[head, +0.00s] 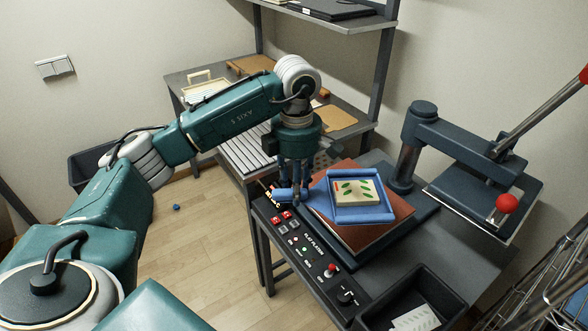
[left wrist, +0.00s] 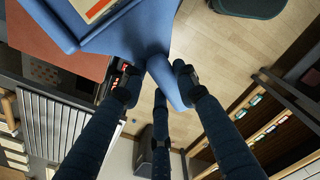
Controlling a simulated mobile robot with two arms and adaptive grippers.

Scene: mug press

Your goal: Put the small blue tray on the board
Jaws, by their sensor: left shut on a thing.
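The small blue tray (head: 345,217) has raised rims and carries a cream card with green leaf shapes. It is over the reddish-brown board (head: 345,235) on the press's base. I cannot tell whether it touches the board. My left gripper (head: 294,190) is at the tray's left side, shut on its blue handle. In the left wrist view, the fingers of my left gripper (left wrist: 160,88) close around the handle of the blue tray (left wrist: 135,35), and part of the board (left wrist: 65,50) shows beside it. My right gripper is not in view.
The press head (head: 485,195) with a red-knobbed lever is swung to the right of the board. A control panel (head: 305,255) with buttons lies in front. A black bin (head: 440,295) stands at the front right. A slatted rack (head: 250,150) is behind the left arm.

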